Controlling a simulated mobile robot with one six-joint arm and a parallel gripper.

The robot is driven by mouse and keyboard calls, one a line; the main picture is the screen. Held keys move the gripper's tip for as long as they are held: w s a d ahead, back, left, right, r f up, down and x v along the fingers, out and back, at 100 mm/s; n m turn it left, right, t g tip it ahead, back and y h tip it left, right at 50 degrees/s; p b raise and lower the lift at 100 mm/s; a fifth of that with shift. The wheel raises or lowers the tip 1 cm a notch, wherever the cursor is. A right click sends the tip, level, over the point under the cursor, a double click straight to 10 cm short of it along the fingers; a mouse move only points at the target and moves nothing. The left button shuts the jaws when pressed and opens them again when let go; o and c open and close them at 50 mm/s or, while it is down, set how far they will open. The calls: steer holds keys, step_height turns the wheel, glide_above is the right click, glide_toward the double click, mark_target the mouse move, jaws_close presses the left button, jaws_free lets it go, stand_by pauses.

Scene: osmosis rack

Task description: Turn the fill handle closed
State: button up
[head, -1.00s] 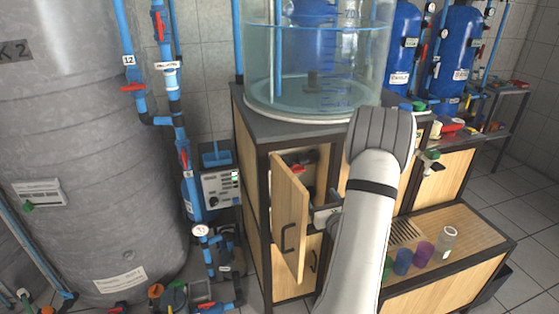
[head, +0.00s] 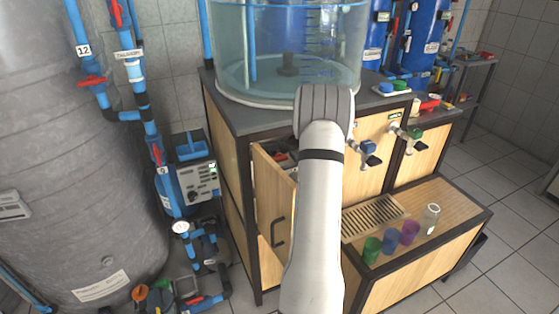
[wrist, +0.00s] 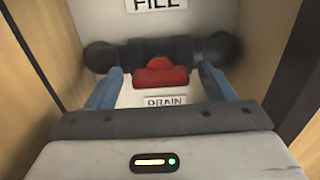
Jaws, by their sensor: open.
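In the wrist view, a red handle (wrist: 160,74) sits on a dark valve body in a horizontal black pipe (wrist: 108,54). A FILL label (wrist: 157,4) is above it and a DRAIN label (wrist: 167,101) below it. My gripper (wrist: 160,71) is open, its blue fingers on the left and right of the handle. Gaps show on both sides; I cannot tell how deep the fingers reach around it. In the head view my forearm hides the gripper and most of the cabinet opening.
The cabinet door (head: 272,205) stands open left of my arm. Wooden cabinet walls (wrist: 30,65) close in on both sides of my gripper. A clear water tank (head: 290,50) stands on top. Coloured cups (head: 391,242) stand on the low shelf at the right.

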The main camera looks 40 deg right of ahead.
steer(key=c, duration=0.9)
steer(key=shift+a, duration=0.15)
steer(key=shift+c, duration=0.4)
